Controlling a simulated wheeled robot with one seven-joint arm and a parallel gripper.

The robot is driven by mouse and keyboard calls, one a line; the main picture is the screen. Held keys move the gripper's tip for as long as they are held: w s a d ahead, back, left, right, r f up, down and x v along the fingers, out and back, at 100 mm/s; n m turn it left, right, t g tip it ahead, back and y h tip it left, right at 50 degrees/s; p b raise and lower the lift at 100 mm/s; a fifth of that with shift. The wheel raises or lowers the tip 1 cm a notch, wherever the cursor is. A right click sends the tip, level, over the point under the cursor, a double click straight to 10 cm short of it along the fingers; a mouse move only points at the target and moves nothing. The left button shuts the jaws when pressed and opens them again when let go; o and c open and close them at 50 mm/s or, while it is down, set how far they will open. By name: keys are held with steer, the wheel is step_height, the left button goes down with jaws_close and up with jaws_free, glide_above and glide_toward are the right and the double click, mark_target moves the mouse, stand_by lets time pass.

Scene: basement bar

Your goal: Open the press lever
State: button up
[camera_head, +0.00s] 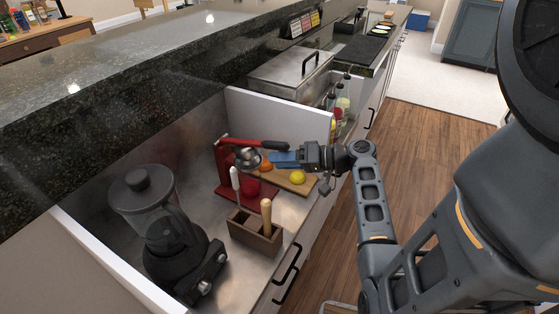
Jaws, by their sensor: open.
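The press is a red citrus press (229,190) standing on the counter, with a metal cone (248,159) near its top. Its lever (243,142) is red with a dark handle end and lies roughly level, pointing right. My gripper (284,159) reaches in from the right, with blue parts at its tip. It is open and sits just below the lever's dark handle in the picture, close to the cone. Whether it touches the lever cannot be told. My gripper hides part of the press's right side and the board behind.
A cutting board (279,178) holds a lemon (297,177) and orange fruit. A wooden utensil holder (254,236) stands in front, and a black blender (167,229) to the left. A white partition (284,117) stands behind. The raised dark counter (120,107) bounds the left side.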

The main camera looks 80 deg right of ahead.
steer(key=s+r+p, duration=0.2)
steer(key=s+r, duration=0.1)
steer(key=s, duration=0.4)
steer(key=shift+d+r+p, duration=0.3)
steer(key=shift+d+p, duration=0.05)
steer(key=shift+d, duration=0.1)
stand_by(0.5)
steer(key=shift+s, duration=0.1)
steer(key=b+v, duration=0.1)
steer(key=v, duration=0.6)
steer(key=shift+s, duration=0.35)
steer(key=shift+r, duration=0.1)
